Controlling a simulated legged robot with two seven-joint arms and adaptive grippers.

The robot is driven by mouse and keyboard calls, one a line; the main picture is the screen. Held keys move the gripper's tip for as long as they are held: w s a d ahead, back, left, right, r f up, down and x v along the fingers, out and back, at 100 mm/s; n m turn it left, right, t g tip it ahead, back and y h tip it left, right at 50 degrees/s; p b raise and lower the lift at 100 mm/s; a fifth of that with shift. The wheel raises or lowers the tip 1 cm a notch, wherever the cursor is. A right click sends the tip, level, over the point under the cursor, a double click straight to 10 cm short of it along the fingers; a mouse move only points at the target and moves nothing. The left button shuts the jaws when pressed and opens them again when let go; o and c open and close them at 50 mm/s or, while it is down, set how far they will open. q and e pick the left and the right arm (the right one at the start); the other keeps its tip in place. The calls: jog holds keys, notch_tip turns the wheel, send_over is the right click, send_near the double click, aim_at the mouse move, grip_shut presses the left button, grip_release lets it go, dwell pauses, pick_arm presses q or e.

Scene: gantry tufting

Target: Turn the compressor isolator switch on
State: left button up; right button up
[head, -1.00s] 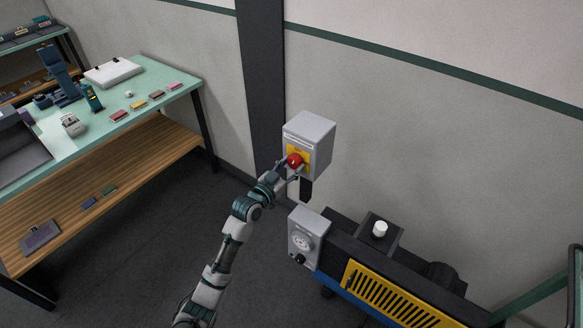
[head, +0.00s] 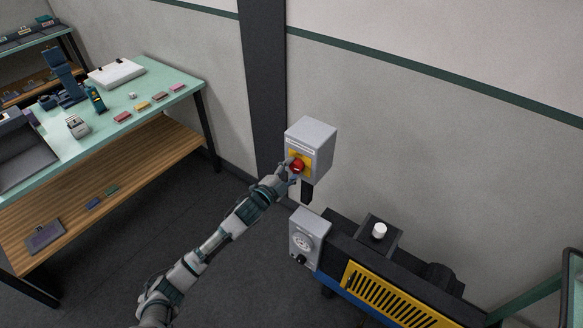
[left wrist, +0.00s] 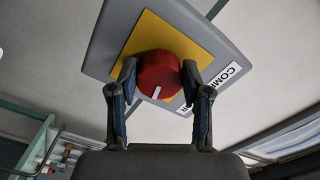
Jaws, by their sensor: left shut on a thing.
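The compressor isolator is a grey box (head: 311,137) on the wall, with a yellow plate and a red round knob (head: 297,166) on its front. In the left wrist view the red knob (left wrist: 158,74) has a white mark near its lower edge, and the yellow plate (left wrist: 186,40) and part of a "COM..." label show around it. My left gripper (head: 293,168) is at the knob, with one finger on each side, shut on it. It also shows in the left wrist view (left wrist: 158,84). My right gripper is in neither view.
The compressor with a yellow grille (head: 390,297) and a gauge box (head: 304,238) stands below and right of the isolator. A green-topped workbench (head: 150,88) with several small items is at the left. The floor between is clear.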

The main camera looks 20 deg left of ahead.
pick_arm(q)
jog(key=shift+m+p, duration=0.55)
jog(key=shift+m, duration=0.95)
jog(key=shift+f, duration=0.1)
jog(key=o, duration=1.2)
jog(key=shift+w, duration=0.1)
jog(key=shift+c, duration=0.2)
jog(key=v, duration=1.2)
jog(key=shift+w, duration=0.1)
